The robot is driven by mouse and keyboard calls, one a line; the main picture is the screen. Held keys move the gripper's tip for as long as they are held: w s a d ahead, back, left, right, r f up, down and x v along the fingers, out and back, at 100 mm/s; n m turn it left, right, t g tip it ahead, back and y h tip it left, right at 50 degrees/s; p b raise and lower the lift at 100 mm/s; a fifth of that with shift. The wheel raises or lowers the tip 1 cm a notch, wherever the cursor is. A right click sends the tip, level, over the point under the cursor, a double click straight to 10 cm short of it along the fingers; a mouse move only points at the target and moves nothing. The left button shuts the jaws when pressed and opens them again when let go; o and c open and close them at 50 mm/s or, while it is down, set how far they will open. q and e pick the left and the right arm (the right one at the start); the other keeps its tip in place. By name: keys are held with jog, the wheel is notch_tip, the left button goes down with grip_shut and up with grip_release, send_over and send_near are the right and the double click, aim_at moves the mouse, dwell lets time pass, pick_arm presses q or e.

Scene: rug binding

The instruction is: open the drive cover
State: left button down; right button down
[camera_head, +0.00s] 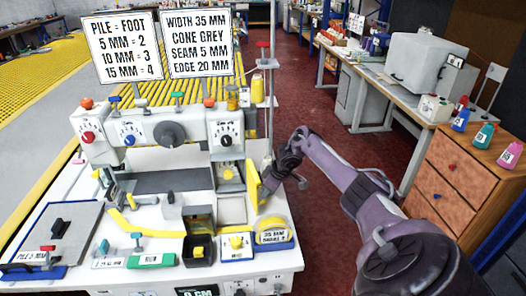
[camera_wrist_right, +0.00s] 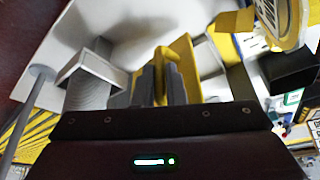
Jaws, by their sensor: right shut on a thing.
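The drive cover looks to be the yellow panel (camera_head: 253,183) at the right end of the white binding machine (camera_head: 160,130). It stands upright, and its edge appears angled out from the machine body; how far it is open I cannot tell. My right gripper (camera_head: 268,180) is at the cover's right side. In the right wrist view its grey fingers (camera_wrist_right: 160,84) are shut on a yellow grip (camera_wrist_right: 160,62) in front of the yellow panel (camera_wrist_right: 187,62). The cover's hinge is not clear. My left gripper is out of view.
A yellow binding reel (camera_head: 272,230) with a "35 MM" label sits just in front of the cover. A thin metal post (camera_head: 271,90) rises behind it. A wooden drawer cabinet (camera_head: 460,180) stands to the right, with red floor (camera_head: 310,130) between.

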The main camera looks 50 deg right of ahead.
jog(key=shift+w+d+r, duration=0.2)
jog(key=shift+d+r, duration=0.05)
jog(key=shift+d, duration=0.05)
jog(key=c, duration=1.5)
grip_release()
jog(key=shift+w+f, duration=0.1)
jog(key=shift+f, duration=0.05)
jog(key=shift+a, duration=0.1)
jog(key=b+v, duration=0.1)
jog(key=v, duration=0.6)
jog(key=shift+r, duration=0.35)
